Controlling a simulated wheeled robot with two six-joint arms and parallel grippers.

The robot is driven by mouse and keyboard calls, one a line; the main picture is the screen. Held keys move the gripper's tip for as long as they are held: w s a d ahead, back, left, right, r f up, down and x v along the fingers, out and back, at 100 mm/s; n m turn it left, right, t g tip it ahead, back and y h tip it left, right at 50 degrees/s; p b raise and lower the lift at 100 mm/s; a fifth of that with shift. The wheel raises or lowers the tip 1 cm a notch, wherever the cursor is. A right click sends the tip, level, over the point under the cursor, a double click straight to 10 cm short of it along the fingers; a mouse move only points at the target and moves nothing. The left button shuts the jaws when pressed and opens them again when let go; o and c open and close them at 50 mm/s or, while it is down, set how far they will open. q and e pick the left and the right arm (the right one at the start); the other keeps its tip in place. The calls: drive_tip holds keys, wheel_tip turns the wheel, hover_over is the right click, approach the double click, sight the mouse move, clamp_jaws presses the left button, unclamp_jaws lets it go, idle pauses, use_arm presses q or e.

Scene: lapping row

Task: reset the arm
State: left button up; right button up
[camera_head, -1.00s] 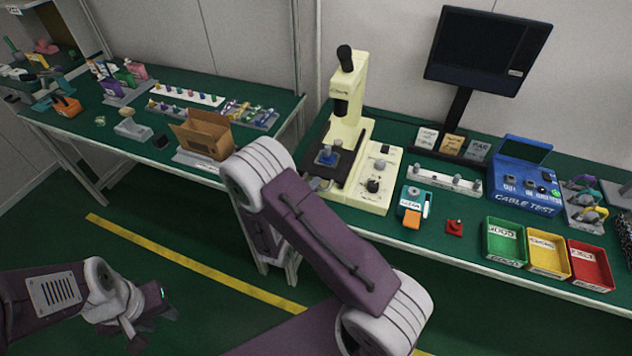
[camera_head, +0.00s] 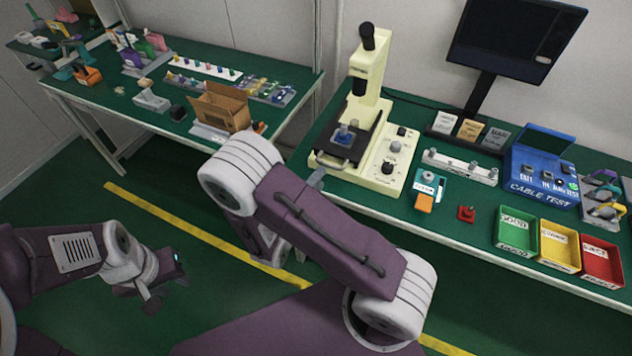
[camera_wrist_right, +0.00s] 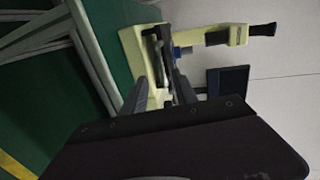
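My right arm (camera_head: 330,235) lies folded across the middle of the head view, in front of the table edge. Its gripper is mostly hidden behind its own links there. In the right wrist view the two fingers of my right gripper (camera_wrist_right: 160,92) stand apart with nothing between them, pointing toward the cream machine. My left gripper (camera_head: 166,290) hangs over the green floor at the lower left, its fingers apart and empty. The cream machine (camera_head: 400,150) with a black bed and a blue part (camera_head: 345,135) stands on the bench and also shows in the right wrist view (camera_wrist_right: 140,60).
Green, yellow and red trays (camera_head: 517,215) line the bench's right front. A cardboard box (camera_head: 222,108) sits on the left bench. Floor between is clear.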

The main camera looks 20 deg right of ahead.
drive_tip(key=shift+v, duration=0.9)
